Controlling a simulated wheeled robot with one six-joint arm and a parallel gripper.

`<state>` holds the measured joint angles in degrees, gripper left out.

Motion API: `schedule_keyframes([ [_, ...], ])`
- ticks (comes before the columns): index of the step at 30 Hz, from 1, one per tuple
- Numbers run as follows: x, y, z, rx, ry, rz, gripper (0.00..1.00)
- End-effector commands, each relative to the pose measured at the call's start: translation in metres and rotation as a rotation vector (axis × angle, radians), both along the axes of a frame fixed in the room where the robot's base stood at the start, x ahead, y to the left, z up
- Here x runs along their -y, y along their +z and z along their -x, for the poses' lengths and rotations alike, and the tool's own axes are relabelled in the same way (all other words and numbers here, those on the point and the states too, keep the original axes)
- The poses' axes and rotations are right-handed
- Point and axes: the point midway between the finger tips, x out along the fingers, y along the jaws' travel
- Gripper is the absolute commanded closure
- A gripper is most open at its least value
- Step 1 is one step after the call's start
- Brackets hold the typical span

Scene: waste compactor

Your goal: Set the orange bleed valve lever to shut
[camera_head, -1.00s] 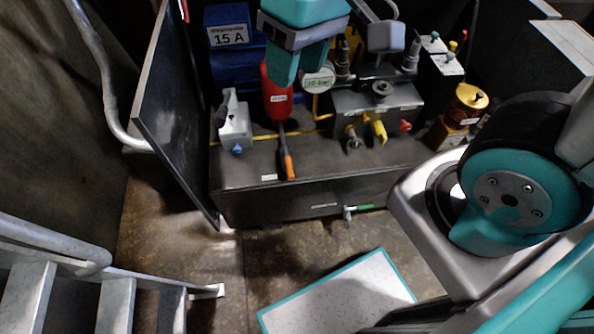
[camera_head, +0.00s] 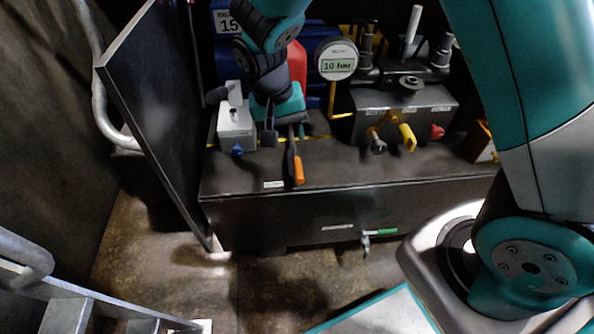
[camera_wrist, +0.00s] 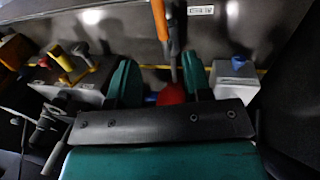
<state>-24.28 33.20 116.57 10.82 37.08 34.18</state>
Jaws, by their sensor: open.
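The bleed valve lever (camera_head: 298,171) has a dark stem and an orange handle pointing toward the front edge of the dark machine top. Its orange handle also shows at the top of the wrist view (camera_wrist: 160,18). My gripper (camera_head: 286,133) is open above the rear part of the lever, in front of the red vessel (camera_head: 297,62). In the wrist view my teal fingers (camera_wrist: 160,78) stand apart, with the stem and red vessel showing between them. I cannot tell whether the fingertips reach down to the stem. The lever's pivot is hidden behind my gripper.
A grey box with a blue knob (camera_head: 237,135) stands close left of my gripper. A round gauge (camera_head: 337,60) reading 10 bar and a valve block (camera_head: 385,110) with a yellow handle stand to the right. A dark open door panel (camera_head: 160,110) borders the left.

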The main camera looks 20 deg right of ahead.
Motion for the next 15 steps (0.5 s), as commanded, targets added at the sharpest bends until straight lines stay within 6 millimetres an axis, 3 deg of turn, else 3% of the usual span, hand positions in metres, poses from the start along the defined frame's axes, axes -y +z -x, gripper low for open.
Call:
schedule_keyframes([
  [1, 0.003, -0.017, 0.001, -0.005, -0.001, 0.002, 0.55],
  [6, 0.011, -0.055, 0.003, -0.004, -0.002, 0.002, 0.55],
  [15, 0.020, -0.104, 0.006, -0.002, 0.000, 0.000, 0.55],
])
